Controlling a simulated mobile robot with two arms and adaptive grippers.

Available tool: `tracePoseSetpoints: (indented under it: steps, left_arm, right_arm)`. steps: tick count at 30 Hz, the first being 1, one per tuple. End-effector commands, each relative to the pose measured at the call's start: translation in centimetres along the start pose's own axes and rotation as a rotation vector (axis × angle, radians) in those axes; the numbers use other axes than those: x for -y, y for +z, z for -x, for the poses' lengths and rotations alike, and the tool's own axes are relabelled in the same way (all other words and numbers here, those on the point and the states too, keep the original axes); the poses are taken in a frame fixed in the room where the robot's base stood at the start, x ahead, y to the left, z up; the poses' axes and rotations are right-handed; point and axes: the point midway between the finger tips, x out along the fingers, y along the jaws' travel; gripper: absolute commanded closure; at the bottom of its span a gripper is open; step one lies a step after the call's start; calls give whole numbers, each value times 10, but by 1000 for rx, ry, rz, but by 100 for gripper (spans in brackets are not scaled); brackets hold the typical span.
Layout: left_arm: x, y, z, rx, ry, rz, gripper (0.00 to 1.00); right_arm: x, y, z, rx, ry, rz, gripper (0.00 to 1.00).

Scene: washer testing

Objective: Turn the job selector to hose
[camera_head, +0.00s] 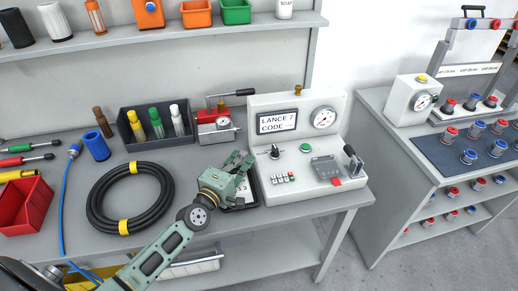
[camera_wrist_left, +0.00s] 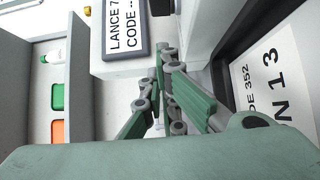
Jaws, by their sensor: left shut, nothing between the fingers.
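The job selector (camera_head: 274,152) is a small black knob with a light pointer on the front left of the white test console (camera_head: 296,187). I cannot read its job labels, so its setting is unclear. My left gripper (camera_head: 240,160) is shut and empty, just left of the console and apart from the knob. Its closed green fingers also show in the left wrist view (camera_wrist_left: 163,95). The console's display (camera_head: 278,121) reads "LANCE 7 CODE --". I cannot clearly identify the knob in the left wrist view. My right gripper is not in view.
A black tray with a printed card (camera_wrist_left: 275,95) lies beneath my left gripper. The console also bears a gauge (camera_head: 323,117), a green button (camera_head: 306,148), small keys and a black lever (camera_head: 352,158). A coiled black hose (camera_head: 97,205) lies left.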

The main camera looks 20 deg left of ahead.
Motion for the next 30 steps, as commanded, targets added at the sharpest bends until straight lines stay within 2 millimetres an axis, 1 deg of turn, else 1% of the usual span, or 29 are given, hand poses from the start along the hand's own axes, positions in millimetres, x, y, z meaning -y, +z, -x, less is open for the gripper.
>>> tracePoseSetpoints:
  steps: [1, 4, 6, 9, 15, 26, 28, 30]
  left_arm:
    - [-2, 0, -13, 0, 3, -1, 100]
    - [-1, 0, -32, 0, 2, -2, 100]
    - [-3, 12, -39, 1, 0, 2, 100]
    - [-2, 20, -48, 1, 0, 2, 100]
    - [0, 28, -56, 0, 0, -1, 100]
    - [0, 29, -57, 0, 0, 0, 100]
    - [2, 31, -63, 3, 1, 3, 100]
    - [5, 30, -67, 20, 6, 0, 100]
  right_arm:
    - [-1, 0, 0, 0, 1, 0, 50]
    - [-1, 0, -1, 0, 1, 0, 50]
    - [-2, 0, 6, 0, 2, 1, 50]
    - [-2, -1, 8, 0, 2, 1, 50]
    - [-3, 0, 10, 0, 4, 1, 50]
    - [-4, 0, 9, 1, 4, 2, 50]
    - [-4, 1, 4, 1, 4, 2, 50]
    - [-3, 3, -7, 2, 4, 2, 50]
